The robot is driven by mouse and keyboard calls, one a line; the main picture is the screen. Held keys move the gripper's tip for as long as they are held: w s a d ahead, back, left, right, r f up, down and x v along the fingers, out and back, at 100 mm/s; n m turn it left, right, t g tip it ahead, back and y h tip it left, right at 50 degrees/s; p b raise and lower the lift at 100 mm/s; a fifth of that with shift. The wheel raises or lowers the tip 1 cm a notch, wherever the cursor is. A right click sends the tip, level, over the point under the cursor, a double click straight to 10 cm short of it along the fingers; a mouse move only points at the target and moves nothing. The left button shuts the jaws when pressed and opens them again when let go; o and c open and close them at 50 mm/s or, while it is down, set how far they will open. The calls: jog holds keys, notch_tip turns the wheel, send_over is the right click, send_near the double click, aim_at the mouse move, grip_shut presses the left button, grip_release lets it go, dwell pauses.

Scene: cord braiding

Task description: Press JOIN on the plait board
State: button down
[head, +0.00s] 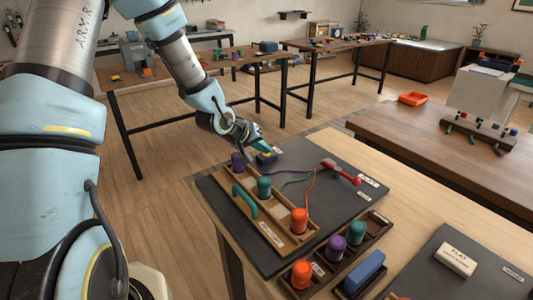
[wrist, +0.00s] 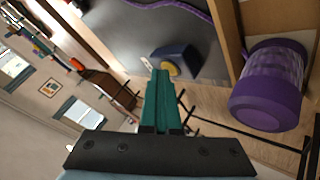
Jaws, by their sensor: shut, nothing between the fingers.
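The plait board (head: 335,215) is a dark grey slab on the wooden table. At its far left corner sits a dark blue box (head: 267,159) with a yellow button; the button (wrist: 172,69) also shows in the wrist view, its label unreadable. My gripper (head: 262,147) is shut and empty, just above and behind the box. In the wrist view its green fingers (wrist: 160,78) point at the box, with the tips overlapping the button's left edge. I cannot tell whether they touch it.
A wooden rack on the board holds purple (head: 237,162), teal (head: 264,187) and orange (head: 299,220) spools, the purple one close to my gripper. Cords run to a red-handled clamp (head: 340,172). A teal handle (head: 245,202) lies at the left. A tray with spare spools (head: 334,247) stands in front.

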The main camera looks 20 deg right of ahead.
aim_at(264, 156)
jog(key=shift+r, duration=0.1)
jog(key=shift+r+p, duration=0.85)
jog(key=shift+p, duration=0.1)
jog(key=shift+r, duration=0.1)
notch_tip(264, 156, up, 5)
jog(key=p, duration=0.4)
jog(key=shift+p, duration=0.35)
